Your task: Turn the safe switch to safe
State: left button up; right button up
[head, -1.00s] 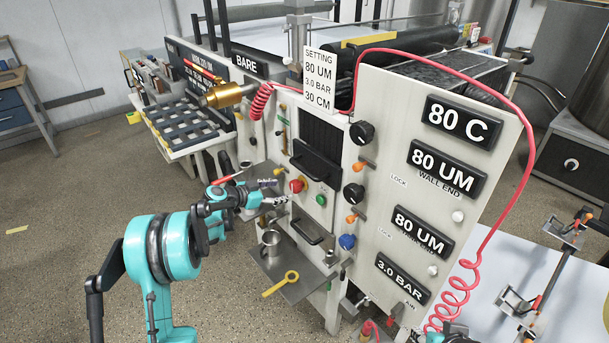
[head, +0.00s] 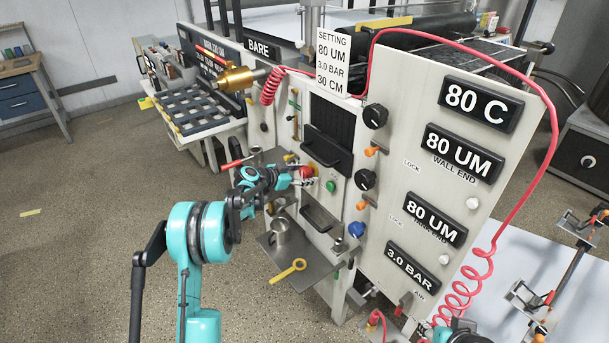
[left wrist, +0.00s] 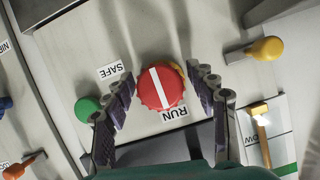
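The safe switch is a round red knob (left wrist: 162,88) with a white line across it. A SAFE label (left wrist: 108,70) is beside it at upper left and a RUN label (left wrist: 174,113) just below in the left wrist view. The lower end of the line points toward RUN. In the head view the red knob (head: 306,171) is partly hidden by my left gripper (head: 304,181). My left gripper (left wrist: 160,85) is open, one finger on each side of the knob, with gaps visible. My right gripper is not clearly in view.
A green button (left wrist: 87,109) is beside the left finger and a yellow knob (left wrist: 266,49) at upper right in the left wrist view. A handle (head: 326,150) is above the switch. A shelf (head: 312,262) with a metal cup (head: 281,235) is below.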

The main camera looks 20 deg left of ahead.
pick_arm(q)
jog(key=c, duration=0.7)
jog(key=shift+c, duration=0.2)
jog(key=n+g+h, duration=0.1)
jog(key=n, duration=0.1)
jog(key=shift+n+h+p, duration=0.3)
jog(key=shift+n+g+h, duration=0.5)
jog(key=shift+n+h, duration=0.2)
jog(key=shift+n, duration=0.5)
jog(key=n+h, duration=0.2)
jog(key=n, duration=0.2)
jog(key=shift+g+b, duration=0.35)
jog(key=shift+g, duration=0.05)
jog(key=n+h+b, duration=0.1)
jog(key=n+h, duration=0.1)
jog(key=n, duration=0.1)
jog(key=shift+n, duration=0.4)
jog(key=shift+r, duration=0.1)
